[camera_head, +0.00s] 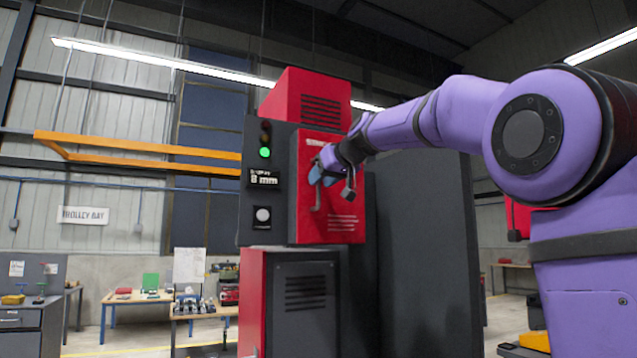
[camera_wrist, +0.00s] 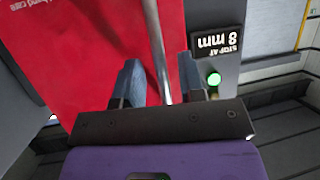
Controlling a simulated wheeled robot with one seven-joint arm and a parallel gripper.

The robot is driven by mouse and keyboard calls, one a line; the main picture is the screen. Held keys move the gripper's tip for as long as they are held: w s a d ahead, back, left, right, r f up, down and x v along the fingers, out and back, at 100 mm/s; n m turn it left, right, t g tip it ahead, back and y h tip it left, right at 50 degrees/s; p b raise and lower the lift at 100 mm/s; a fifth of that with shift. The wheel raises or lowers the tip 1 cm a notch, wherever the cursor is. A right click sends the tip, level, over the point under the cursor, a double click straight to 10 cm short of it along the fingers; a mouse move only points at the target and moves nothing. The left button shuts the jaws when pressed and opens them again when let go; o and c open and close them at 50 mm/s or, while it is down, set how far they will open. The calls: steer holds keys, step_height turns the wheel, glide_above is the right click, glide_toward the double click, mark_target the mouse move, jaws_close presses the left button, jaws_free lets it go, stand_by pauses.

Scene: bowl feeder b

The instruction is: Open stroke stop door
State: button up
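The red stroke stop door (camera_head: 306,222) is on the front of the tall machine and looks shut. In the wrist view it is the red panel (camera_wrist: 75,50) at upper left. Its grey bar handle (camera_head: 317,200) stands off the door's left part. My gripper (camera_head: 321,173) is at the handle's upper part. In the wrist view my gripper (camera_wrist: 160,80) has its two blue-grey fingers apart, with the handle bar (camera_wrist: 155,40) running between them. A gap shows on each side of the bar. The gripper hides part of the handle and door in the head view.
A dark panel left of the door carries a lit green lamp (camera_head: 265,153), a "STOP AT 8 mm" sign (camera_head: 264,180) and a white round button (camera_head: 263,215). An orange rail (camera_head: 150,150) is at left. Workbenches stand behind. The machine's dark side (camera_head: 425,250) is at right.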

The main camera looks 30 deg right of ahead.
steer(key=shift+x, duration=0.95)
jaws_close()
steer(key=shift+s, duration=0.15)
